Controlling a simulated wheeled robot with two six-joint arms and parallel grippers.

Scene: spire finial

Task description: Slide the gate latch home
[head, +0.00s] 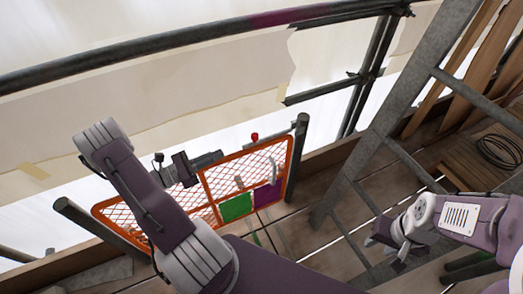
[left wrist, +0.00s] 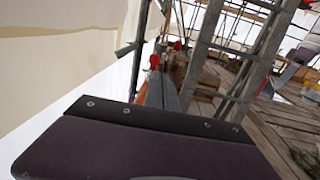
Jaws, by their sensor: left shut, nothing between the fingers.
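The orange mesh gate (head: 225,180) stands between two dark posts in the head view, with green (head: 236,207) and purple (head: 268,194) panels low on it. A small red knob (head: 254,137) shows above its top edge near the right post. My left gripper (head: 212,158) is shut and empty at the gate's top edge, left of the red knob; I cannot tell whether it touches the gate. In the left wrist view, a red part (left wrist: 154,62) shows beyond the dark gripper body. The latch bar itself is not clearly visible. My right gripper (head: 388,252) hangs away from the gate at lower right.
A grey metal ladder (head: 400,152) leans right of the gate, between it and my right arm. A dark scaffold rail (head: 160,43) crosses above. A coil of dark cable (head: 500,150) lies on planks at far right. Plank floor is open below the gate.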

